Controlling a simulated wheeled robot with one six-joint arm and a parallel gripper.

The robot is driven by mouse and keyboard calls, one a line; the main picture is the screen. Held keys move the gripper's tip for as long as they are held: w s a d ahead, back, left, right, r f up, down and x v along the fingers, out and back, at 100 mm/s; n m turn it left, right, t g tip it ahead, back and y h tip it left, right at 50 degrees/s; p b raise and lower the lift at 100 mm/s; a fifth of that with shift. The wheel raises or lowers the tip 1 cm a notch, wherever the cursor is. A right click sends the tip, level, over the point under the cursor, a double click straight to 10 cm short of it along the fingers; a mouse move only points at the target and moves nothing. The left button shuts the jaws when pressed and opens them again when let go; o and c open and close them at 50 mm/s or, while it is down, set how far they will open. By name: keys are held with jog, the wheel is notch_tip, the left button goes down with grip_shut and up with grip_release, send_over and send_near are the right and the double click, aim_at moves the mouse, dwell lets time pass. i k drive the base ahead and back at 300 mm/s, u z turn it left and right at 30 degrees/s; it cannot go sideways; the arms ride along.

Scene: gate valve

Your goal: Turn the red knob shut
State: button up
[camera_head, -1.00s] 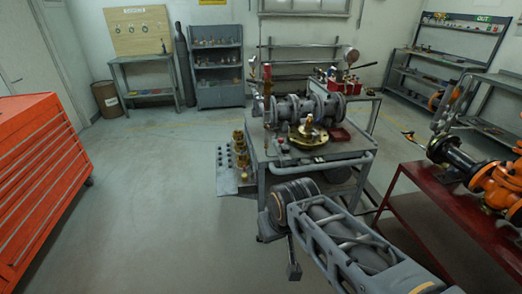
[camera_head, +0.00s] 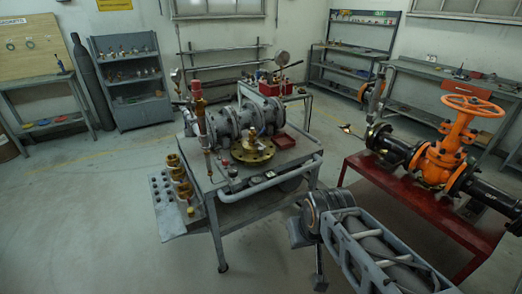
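The valve with an orange handwheel (camera_head: 474,106) stands upright on a dark red bench (camera_head: 425,222) at the right. The handwheel looks orange rather than plain red, and its spokes show. Its orange body sits between black flanged pipes. My arm comes in from the lower right, left of and in front of that bench. A dark end piece that seems to be my gripper (camera_head: 319,283) hangs below the arm at the bottom edge, well apart from the handwheel. Its fingers are not clear.
A grey work table (camera_head: 235,185) with flanged pipe parts, gauges and a brass flange (camera_head: 252,151) stands left of my arm. Grey shelves (camera_head: 127,80) and benches line the back walls. The floor at the lower left is clear.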

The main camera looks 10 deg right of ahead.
aim_at(225, 161)
jog(key=z, duration=0.35)
jog(key=i, duration=0.75)
jog(key=u, duration=0.7)
jog(key=i, duration=0.6)
jog(key=u, duration=0.7)
